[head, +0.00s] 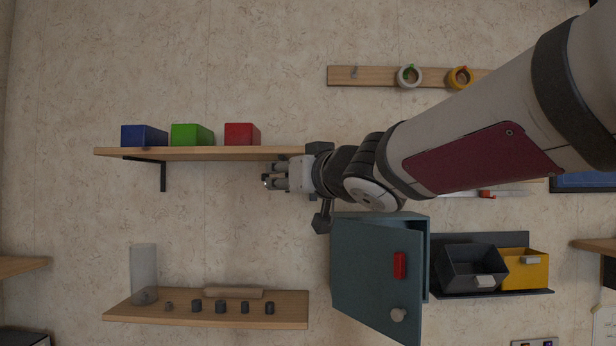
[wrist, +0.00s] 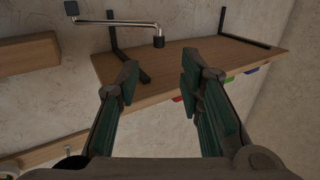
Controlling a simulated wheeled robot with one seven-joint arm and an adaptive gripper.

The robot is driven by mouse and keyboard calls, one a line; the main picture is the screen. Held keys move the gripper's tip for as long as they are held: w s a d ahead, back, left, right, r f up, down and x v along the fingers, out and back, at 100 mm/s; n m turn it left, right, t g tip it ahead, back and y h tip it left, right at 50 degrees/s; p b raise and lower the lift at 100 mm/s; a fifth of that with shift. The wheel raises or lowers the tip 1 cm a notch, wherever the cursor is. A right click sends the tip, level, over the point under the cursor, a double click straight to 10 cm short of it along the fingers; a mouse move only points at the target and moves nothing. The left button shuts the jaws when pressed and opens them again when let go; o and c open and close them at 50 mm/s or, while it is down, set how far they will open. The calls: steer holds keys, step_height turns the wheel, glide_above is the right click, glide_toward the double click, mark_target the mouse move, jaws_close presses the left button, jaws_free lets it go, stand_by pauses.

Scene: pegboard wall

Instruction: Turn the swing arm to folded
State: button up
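The swing arm is a thin metal rod (wrist: 115,22) in the wrist view. A dark mount (wrist: 71,9) is at its left end and a dark knob (wrist: 158,41) at its right end. It lies across the wall side of the wooden shelf's underside, in a view that looks upside down. My gripper (wrist: 160,75) is open and empty, its fingers apart with the knob beyond them, not touching. In the head view my gripper (head: 268,182) is just below the shelf's right end. I cannot make out the swing arm there; my arm may hide it.
The shelf (head: 200,153) carries blue, green and red bins, with a bracket (head: 163,176) below. A teal cabinet (head: 365,270) with its door open stands below my wrist. A lower shelf (head: 180,312) holds pegs. Bare wall lies between the shelves.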

steer(key=c, duration=0.7)
steer(key=m+p, duration=0.2)
steer(key=m, duration=0.1)
steer(key=shift+w+d+f+h+p, duration=0.2)
steer(key=shift+f+h+p, duration=0.1)
steer(key=shift+p, duration=0.1)
jaws_close()
steer(key=s+d+m+p, duration=0.2)
steer(key=d+m+p, duration=0.6)
steer(key=m, duration=0.7)
steer(key=w+a+b, duration=0.2)
steer(key=w+a, duration=0.7)
steer(key=a, duration=0.1)
steer(key=shift+w+b, duration=0.3)
steer(key=shift+b, duration=0.1)
